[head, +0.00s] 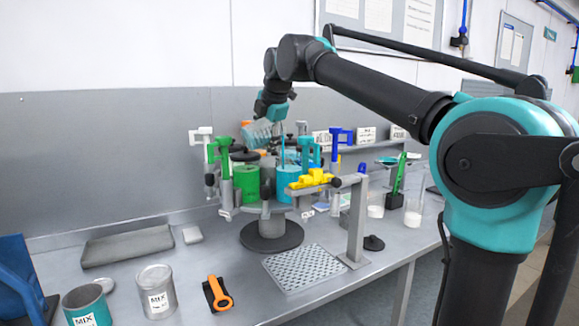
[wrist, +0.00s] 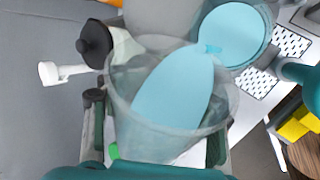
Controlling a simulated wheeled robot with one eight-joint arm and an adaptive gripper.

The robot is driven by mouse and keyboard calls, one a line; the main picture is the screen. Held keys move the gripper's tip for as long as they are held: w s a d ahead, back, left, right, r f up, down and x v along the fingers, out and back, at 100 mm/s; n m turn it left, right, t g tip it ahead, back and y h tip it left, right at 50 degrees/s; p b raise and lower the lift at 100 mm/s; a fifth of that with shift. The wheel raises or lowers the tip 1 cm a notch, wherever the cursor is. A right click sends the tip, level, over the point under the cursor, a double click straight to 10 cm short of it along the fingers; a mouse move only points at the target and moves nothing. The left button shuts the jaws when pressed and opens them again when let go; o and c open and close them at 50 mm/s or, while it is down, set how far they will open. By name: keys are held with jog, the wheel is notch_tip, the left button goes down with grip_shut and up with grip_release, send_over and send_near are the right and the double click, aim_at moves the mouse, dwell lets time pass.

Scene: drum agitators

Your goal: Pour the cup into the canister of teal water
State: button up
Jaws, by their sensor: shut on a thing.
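My gripper (head: 272,108) is shut on a clear cup (head: 257,132), held tilted above the rotary stand. In the wrist view the cup (wrist: 122,80) sits between my fingers, with a pale blue liquid surface (wrist: 175,85) slanting across it. The canister of teal water (head: 290,184) stands on the stand's right side, below and right of the cup. In the wrist view a round canister with a pale blue surface (wrist: 233,32) lies just beyond the cup's lip. A small teal bit (wrist: 211,48) shows at that lip; I cannot tell whether it is a falling stream.
A yellow clamp (head: 310,180) on a grey post is at the right.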

jog(key=shift+f, duration=0.15)
dwell(0.5)
jog(key=shift+w+d+r+m+g+y+p, duration=0.2)
jog(key=shift+r+m+g+y+p, duration=0.1)
jog(key=shift+y+p, duration=0.3)
dwell(0.8)
jog(key=shift+s+a+f, duration=0.2)
jog(key=shift+a, duration=0.05)
jog(key=shift+s+a+t+h, duration=0.1)
jog(key=shift+a+t+h, duration=0.05)
jog(key=shift+t+h, duration=0.25)
jog(key=shift+r+n+t+h, duration=0.35)
jog(key=shift+n+h, duration=0.15)
jog(key=shift+h, duration=0.2)
jog(key=shift+w+d, duration=0.2)
jog(key=shift+d, duration=0.05)
jog(key=shift+r, duration=0.1)
